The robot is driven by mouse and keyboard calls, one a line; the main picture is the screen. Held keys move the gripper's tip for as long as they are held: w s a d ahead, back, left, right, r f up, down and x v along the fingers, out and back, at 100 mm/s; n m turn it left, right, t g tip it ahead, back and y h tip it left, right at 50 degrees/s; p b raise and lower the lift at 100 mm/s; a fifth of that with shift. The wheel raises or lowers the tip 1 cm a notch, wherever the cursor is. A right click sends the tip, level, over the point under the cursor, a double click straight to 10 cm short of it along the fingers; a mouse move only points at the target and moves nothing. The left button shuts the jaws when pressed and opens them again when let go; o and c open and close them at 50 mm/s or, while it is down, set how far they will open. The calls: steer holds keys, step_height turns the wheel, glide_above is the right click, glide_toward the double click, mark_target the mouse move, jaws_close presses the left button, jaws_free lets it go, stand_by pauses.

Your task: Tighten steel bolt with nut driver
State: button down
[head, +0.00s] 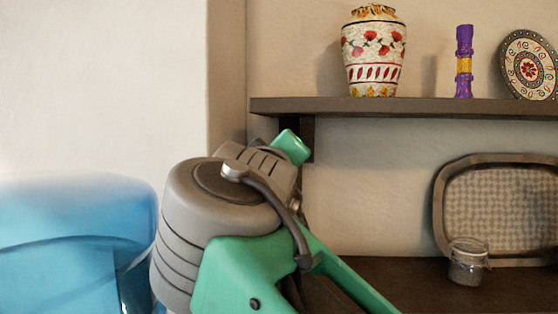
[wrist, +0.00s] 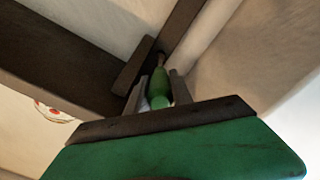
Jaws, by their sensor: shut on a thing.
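In the wrist view, my gripper (wrist: 160,86) has its two grey fingers on either side of a nut driver (wrist: 158,84) with a green handle. The driver's thin shaft (wrist: 161,60) points away from the fingers, with its tip at or very close to a dark bracket (wrist: 133,68) under the shelf. The steel bolt cannot be made out; the driver's tip and the bracket's shade cover that spot. In the head view, my arm hides the fingers and driver, and the bracket (head: 308,148) shows just behind it.
The dark upper shelf (head: 420,108) holds a floral vase (head: 374,55), a purple candlestick (head: 464,65) and a decorated plate (head: 529,65). Below, a framed tray (head: 440,215) leans on the wall behind a glass jar (head: 467,263) on a lower dark surface (head: 400,285). Open wall lies between bracket and tray.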

steer(key=shift+w+d, duration=0.2)
steer(key=shift+w, duration=0.75)
stand_by(0.5)
